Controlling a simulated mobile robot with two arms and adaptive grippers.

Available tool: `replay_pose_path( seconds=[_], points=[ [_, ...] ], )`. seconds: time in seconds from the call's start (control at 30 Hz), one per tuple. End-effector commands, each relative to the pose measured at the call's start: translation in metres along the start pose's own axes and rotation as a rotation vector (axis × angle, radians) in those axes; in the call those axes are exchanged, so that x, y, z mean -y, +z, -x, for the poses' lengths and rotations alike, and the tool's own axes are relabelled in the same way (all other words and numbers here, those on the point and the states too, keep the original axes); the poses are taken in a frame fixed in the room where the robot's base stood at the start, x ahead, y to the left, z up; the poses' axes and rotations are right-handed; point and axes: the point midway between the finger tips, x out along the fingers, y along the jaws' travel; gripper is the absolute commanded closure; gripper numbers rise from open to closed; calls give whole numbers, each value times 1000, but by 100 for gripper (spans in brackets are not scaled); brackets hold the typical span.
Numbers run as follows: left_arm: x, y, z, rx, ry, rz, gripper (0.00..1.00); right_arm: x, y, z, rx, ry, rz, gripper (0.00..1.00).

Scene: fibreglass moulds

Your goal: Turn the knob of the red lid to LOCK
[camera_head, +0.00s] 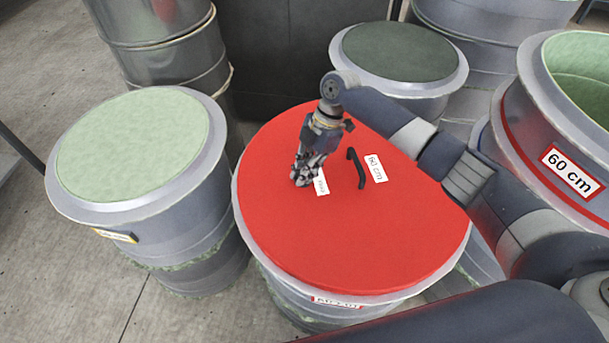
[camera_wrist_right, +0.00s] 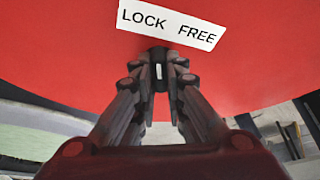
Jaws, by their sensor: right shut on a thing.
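The red lid (camera_head: 290,235) lies flat on a grey round mould in the middle of the head view. My right gripper (camera_head: 303,180) points down at the lid, left of its black handle. In the right wrist view its fingers (camera_wrist_right: 158,75) are closed around the small dark knob (camera_wrist_right: 158,72), which has a short white mark running nearly straight up the picture. A white label (camera_wrist_right: 172,24) above the knob reads LOCK on the left and FREE on the right. In the head view the gripper hides the knob and part of the label (camera_head: 321,183). My left gripper is not in view.
A green-topped mould (camera_head: 190,225) stands at left, a dark-topped one (camera_head: 458,75) behind, and an open "60 cm" mould (camera_head: 520,150) at right. Bare floor (camera_head: 60,275) shows at front left.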

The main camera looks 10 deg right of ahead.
Motion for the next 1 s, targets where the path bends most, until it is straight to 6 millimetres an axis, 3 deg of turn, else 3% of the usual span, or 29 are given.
replay_pose_path(
  seconds=[0.4,1.0],
  points=[
    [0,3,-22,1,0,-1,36,-2,0,-1,1,-93,234,100],
    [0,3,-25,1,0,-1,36,-2,0,1,2,-117,291,100]
  ],
)
